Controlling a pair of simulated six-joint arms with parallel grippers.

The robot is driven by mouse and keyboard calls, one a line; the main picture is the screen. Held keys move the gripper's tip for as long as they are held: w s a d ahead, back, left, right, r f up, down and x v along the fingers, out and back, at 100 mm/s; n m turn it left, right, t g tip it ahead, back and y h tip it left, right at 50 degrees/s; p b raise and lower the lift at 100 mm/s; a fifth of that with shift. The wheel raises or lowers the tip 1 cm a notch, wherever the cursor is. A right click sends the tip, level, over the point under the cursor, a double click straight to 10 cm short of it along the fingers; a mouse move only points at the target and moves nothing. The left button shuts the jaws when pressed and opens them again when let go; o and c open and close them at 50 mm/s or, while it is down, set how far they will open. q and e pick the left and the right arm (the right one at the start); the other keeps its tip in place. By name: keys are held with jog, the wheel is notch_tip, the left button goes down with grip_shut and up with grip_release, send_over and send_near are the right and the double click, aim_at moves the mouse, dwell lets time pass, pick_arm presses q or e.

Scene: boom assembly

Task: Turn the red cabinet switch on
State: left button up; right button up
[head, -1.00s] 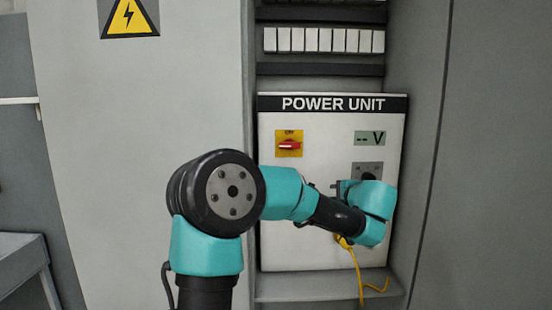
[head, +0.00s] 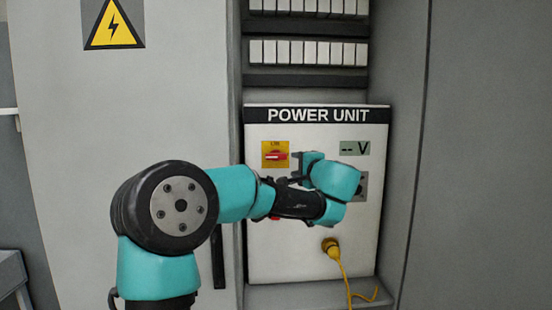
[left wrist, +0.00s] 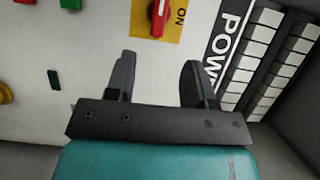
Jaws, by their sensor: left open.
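The red cabinet switch (head: 276,156) is a rotary handle on a yellow plate at the upper left of the white power unit panel (head: 300,260). Its handle lies roughly horizontal in the head view. In the left wrist view the red switch (left wrist: 160,17) shows at the top edge, partly cut off, beside an "ON" mark on its plate. My left gripper (left wrist: 158,78) is open and empty, its fingers pointing toward the switch but apart from it. In the head view the left gripper (head: 291,168) is just right of and below the switch. My right gripper is not visible.
A display (head: 355,148) reading "-- V" is at the panel's upper right. A dark knob on a grey plate is partly behind my arm. A yellow plug (head: 331,246) with a cable sits low on the panel. Cabinet walls flank the panel.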

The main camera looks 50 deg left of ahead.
aim_at(278, 157)
pick_arm(q)
jog(key=x, duration=1.4)
jog(key=shift+a, duration=0.15)
jog(key=c, duration=0.5)
